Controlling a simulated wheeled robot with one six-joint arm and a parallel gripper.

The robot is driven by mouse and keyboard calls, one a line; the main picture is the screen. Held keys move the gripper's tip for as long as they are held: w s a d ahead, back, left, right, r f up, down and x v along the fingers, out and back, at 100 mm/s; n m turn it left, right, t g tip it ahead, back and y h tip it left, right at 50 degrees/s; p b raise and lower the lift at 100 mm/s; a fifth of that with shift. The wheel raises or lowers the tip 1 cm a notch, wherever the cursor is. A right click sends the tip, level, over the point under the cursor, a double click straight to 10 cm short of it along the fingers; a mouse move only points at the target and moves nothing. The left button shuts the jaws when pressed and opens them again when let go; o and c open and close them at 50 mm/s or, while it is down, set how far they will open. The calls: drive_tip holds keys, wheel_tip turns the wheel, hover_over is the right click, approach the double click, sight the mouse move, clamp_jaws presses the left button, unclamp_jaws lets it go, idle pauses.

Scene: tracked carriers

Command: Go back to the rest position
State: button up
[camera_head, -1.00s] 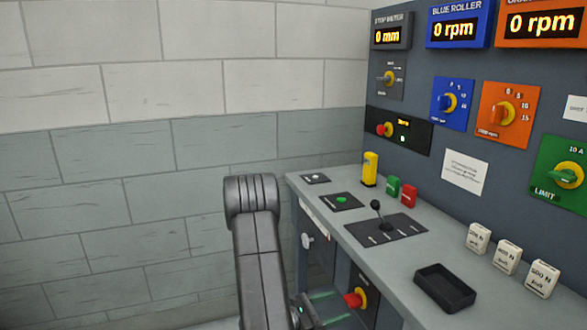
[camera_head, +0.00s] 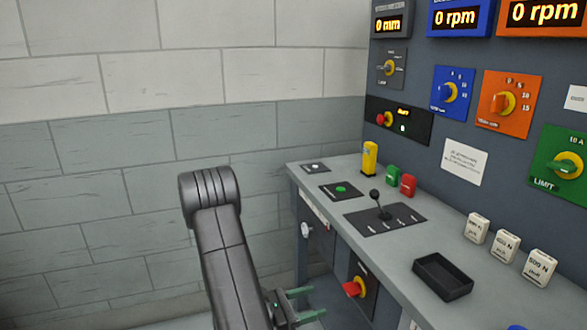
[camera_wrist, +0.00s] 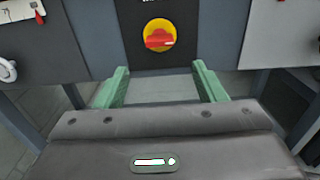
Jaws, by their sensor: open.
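My gripper (camera_head: 304,304) is low in front of the console, at the lower middle of the head view. Its two green fingers are apart with nothing between them. In the wrist view my gripper (camera_wrist: 160,84) faces the console's front, and a red rotary switch (camera_wrist: 159,38) on a yellow disc lies ahead, beyond the fingertips. The same red switch (camera_head: 354,288) shows right of the fingers in the head view, apart from them. My dark arm link rises to the left of the console.
The grey console top (camera_head: 376,240) carries a joystick panel (camera_head: 386,219), a black tray (camera_head: 443,276) and several white blocks. A panel with dials and displays stands behind it. A brick wall (camera_head: 90,130) is at the left. A white knob (camera_head: 306,230) juts from the console's front.

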sight(346, 291)
drive_tip(key=x, duration=1.1)
drive_tip(key=shift+d, duration=0.25)
drive_tip(key=shift+r+n+p, duration=0.2)
drive_tip(key=shift+n+p, duration=0.1)
drive_tip(key=shift+p, duration=0.25)
drive_tip(key=shift+a+n+p, duration=0.1)
drive_tip(key=shift+n+p, duration=0.3)
drive_tip(key=v, duration=1.2)
drive_tip(key=shift+a, duration=0.4)
drive_tip(key=shift+s+f, duration=0.15)
drive_tip(key=shift+f, duration=0.05)
